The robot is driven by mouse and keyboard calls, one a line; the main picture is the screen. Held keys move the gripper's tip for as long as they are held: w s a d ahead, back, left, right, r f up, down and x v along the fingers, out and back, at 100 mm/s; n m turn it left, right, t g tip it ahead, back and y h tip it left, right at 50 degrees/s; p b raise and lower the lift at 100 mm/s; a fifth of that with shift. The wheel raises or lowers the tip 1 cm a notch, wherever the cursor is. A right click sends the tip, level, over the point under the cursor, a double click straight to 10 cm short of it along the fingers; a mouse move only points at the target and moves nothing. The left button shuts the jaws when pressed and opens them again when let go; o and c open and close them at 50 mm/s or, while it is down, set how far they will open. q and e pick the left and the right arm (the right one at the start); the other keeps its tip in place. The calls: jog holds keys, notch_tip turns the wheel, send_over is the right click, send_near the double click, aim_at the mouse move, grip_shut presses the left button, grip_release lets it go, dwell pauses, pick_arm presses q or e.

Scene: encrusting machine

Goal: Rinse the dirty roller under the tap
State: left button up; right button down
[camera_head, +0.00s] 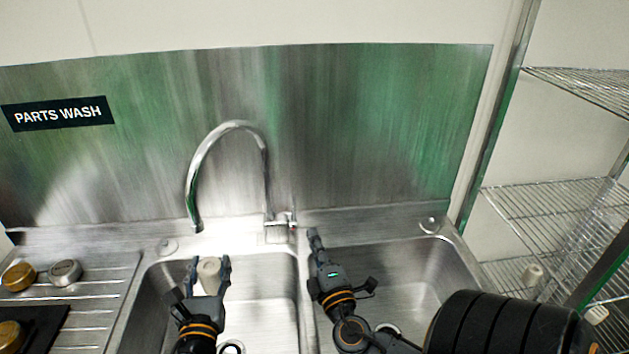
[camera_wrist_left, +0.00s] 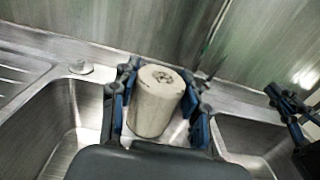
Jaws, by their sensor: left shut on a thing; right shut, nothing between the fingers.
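The roller (camera_head: 208,274) is a short off-white cylinder with dark specks on its end face. My left gripper (camera_head: 209,268) is shut on it and holds it over the left sink basin. In the left wrist view the roller (camera_wrist_left: 156,100) stands between the blue finger pads, its top end showing. The tap (camera_head: 232,128) is a tall curved chrome spout behind the basins, and its mouth hangs behind and to the left of the roller. No water is visible. My right gripper (camera_head: 313,236) is shut and empty near the divider between the basins.
The left basin (camera_head: 268,275) and right basin (camera_head: 405,262) share a steel counter. A drainboard (camera_head: 105,290) at left carries several round metal parts (camera_head: 65,272).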

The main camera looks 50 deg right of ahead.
aim_at(212, 277)
pick_arm(q)
jog(key=s+p, duration=0.1)
jog(key=s+a+r+p, duration=0.1)
jog(key=s, duration=0.1)
jog(key=shift+s+a, duration=0.1)
jog(key=shift+a, duration=0.05)
jog(key=s, duration=0.1)
jog(key=s+a+r+p, duration=0.1)
jog(key=s, duration=0.1)
jog(key=s+a+p, duration=0.1)
jog(key=s, duration=0.1)
jog(key=shift+r, duration=0.15)
dwell(1.2)
